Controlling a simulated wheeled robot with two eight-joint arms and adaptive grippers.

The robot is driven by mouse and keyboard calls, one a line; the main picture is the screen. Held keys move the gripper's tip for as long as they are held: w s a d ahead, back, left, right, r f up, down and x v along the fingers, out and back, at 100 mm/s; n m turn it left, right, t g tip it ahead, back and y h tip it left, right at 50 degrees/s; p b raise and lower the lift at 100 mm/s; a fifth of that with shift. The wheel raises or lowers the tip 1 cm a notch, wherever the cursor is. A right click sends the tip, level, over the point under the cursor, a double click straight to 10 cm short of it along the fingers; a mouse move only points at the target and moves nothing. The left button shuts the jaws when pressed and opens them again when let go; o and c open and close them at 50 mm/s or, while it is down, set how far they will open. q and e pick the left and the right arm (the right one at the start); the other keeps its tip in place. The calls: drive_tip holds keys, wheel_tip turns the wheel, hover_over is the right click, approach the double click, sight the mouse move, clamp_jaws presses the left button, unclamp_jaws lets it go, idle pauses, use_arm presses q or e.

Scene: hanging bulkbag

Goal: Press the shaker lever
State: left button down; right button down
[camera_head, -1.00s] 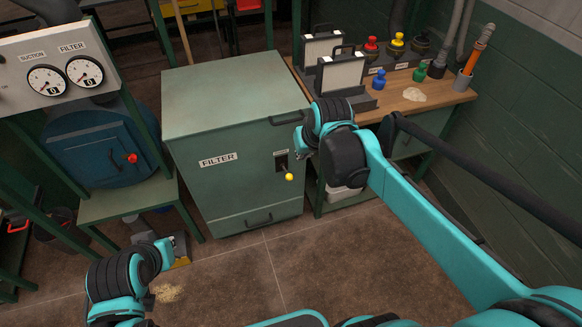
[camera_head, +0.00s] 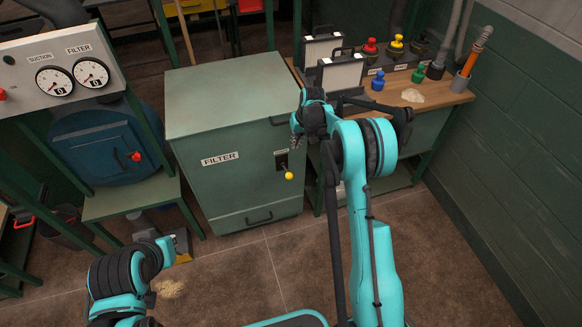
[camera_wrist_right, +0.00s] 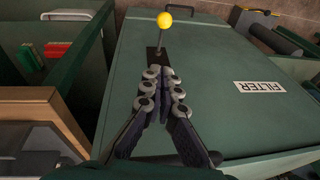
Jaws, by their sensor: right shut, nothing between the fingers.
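The shaker lever (camera_head: 288,176) is a thin rod with a yellow ball on its end. It slopes down from a dark slotted plate on the front of the green filter cabinet (camera_head: 226,100). In the right wrist view the yellow ball (camera_wrist_right: 164,18) is at the top, beyond the fingertips. My right gripper (camera_head: 296,140) is in front of the cabinet, above and beside the lever plate. In the wrist view my right gripper (camera_wrist_right: 162,80) is shut and empty, and covers part of the plate. The ball appears clear of the fingers. My left arm shows at lower left, but its gripper is not discernible.
A gauge panel (camera_head: 60,72) and a blue round hatch (camera_head: 105,150) are at left. Open floor (camera_head: 235,270) lies in front of the cabinet.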

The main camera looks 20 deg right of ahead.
drive_tip(key=shift+w+d+f, duration=0.1)
drive_tip(key=shift+f, duration=0.4)
drive_tip(key=shift+f, duration=0.1)
drive_tip(key=b, duration=0.4)
approach(286, 171)
drive_tip(key=w+f, duration=0.1)
drive_tip(key=w, duration=0.1)
drive_tip(key=shift+s+f+b, duration=0.5)
drive_tip(key=shift+s+f, duration=0.8)
drive_tip(key=shift+f, duration=0.1)
